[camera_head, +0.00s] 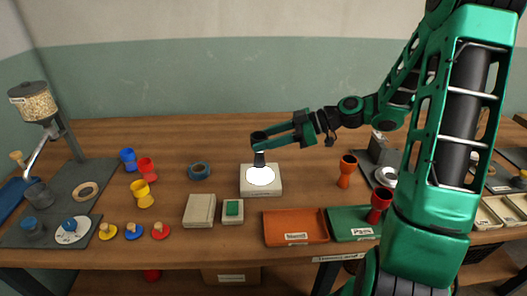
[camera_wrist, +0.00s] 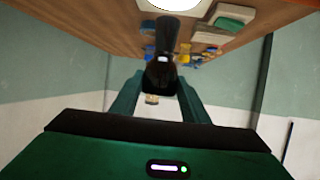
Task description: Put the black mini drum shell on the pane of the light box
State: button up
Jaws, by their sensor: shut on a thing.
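The black mini drum shell (camera_head: 259,159) is upright, held at its upper part by my gripper (camera_head: 262,140). In the wrist view the shell (camera_wrist: 165,42) stands between the two green fingers (camera_wrist: 161,88). The light box (camera_head: 247,188) is a pale block with a bright round pane (camera_head: 261,177) on top. The shell's lower end overlaps the far part of the pane in the head view; I cannot tell whether it touches. The pane also shows at the top edge of the wrist view (camera_wrist: 175,4).
Pale boxes (camera_head: 199,210) and an orange tray (camera_head: 296,227) lie in front. An orange shell (camera_head: 346,171) stands at right.

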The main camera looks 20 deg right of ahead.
jog(key=shift+w+d+f, duration=0.1)
jog(key=shift+f, duration=2)
jog(key=o, duration=1.1)
jog(key=shift+f, duration=0.1)
jog(key=shift+c, duration=0.2)
